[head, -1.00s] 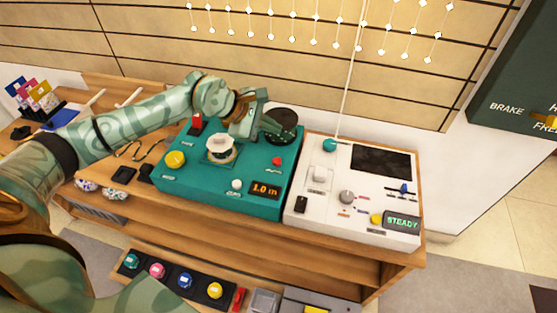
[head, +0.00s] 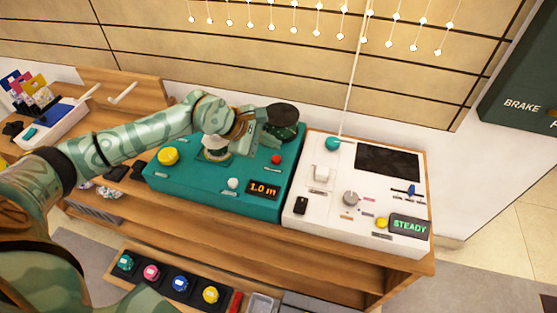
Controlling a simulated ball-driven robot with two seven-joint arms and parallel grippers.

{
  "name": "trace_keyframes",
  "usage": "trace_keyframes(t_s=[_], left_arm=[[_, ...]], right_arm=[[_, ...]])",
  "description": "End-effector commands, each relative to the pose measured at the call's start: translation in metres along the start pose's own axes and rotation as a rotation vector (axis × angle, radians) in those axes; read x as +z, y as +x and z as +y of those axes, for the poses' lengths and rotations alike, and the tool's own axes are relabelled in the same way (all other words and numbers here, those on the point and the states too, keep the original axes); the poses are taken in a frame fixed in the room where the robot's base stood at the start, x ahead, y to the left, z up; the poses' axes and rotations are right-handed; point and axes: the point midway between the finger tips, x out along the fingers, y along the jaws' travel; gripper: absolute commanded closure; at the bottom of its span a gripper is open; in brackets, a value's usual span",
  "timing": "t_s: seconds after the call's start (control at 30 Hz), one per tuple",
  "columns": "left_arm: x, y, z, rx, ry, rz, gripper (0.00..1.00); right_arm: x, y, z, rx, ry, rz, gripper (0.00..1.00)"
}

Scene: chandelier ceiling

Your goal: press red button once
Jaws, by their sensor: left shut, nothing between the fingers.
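The red button (head: 276,160) is a small round cap on the right side of the teal console (head: 210,192). My left gripper (head: 268,139) is shut and empty. It hangs over the back of the console, just behind the red button in the picture, and seems apart from it. A red part seen earlier at the console's back left is now hidden by my arm. My right gripper is not in view.
Several coloured buttons sit on a lower strip (head: 190,293).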

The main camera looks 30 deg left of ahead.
Motion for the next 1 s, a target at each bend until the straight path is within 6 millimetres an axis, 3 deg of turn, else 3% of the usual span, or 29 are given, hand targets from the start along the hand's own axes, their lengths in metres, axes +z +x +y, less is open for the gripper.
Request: trace_keyframes(t_s=[0.2, 0.63, 1.0], left_arm=[[-0.010, 0.014, -0.010, -0.001, 0.000, 0.000, 1.00], [-0.010, 0.014, -0.010, 0.001, 0.001, 0.000, 1.00], [-0.010, 0.014, -0.010, 0.001, 0.001, 0.000, 1.00]], right_arm=[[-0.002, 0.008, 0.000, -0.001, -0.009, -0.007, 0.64], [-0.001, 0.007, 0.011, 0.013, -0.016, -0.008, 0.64], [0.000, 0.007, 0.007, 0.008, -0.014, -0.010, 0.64]])
